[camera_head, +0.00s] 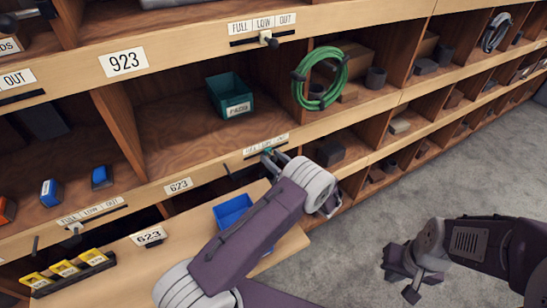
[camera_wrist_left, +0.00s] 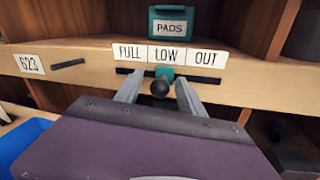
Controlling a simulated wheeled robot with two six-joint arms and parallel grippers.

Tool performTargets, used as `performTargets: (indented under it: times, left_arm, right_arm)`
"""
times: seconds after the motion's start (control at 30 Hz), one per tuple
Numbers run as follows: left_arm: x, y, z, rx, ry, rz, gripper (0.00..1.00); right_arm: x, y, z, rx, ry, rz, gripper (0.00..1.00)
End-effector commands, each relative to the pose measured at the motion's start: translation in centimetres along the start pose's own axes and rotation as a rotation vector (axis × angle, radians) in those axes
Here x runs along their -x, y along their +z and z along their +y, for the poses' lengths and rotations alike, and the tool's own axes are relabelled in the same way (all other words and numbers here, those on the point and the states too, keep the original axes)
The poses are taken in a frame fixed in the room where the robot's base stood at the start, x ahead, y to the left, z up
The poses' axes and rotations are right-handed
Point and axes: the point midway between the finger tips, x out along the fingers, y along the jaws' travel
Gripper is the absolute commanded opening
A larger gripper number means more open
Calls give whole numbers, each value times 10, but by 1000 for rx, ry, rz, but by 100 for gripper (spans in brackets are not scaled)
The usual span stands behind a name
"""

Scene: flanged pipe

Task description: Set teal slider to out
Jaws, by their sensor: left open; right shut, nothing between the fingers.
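The teal slider (camera_wrist_left: 178,73) sits in a dark slot on the shelf edge, under the FULL, LOW, OUT labels (camera_wrist_left: 168,55). My left gripper (camera_wrist_left: 158,84) is open, with one finger on each side of the knob; I cannot tell whether either touches. In the head view a bit of teal (camera_head: 267,152) shows by my left gripper (camera_head: 272,158), and the arm hides the rest. My right gripper (camera_head: 404,288) is shut and empty over the floor.
A teal bin (camera_head: 230,95) stands on the shelf above the slot. A green hose coil (camera_head: 322,78) hangs at the right. A blue bin (camera_head: 232,209) is on the lower ledge beside my left arm. Another slider (camera_head: 268,40) is on the upper edge. Grey floor is open at right.

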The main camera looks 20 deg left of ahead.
Motion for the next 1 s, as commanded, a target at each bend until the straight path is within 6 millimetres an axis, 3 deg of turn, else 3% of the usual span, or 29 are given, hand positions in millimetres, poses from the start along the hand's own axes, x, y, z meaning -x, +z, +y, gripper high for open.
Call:
performTargets:
  times: [0.13,0.3,1.0]
  left_arm:
    - [0,0,0,0,0,0,44]
    - [0,0,0,0,0,0,0]
    - [0,0,0,0,0,0,0]
  right_arm:
    - [0,0,0,0,0,0,0]
    - [0,0,0,0,0,0,0]
    - [0,0,0,0,0,0,0]
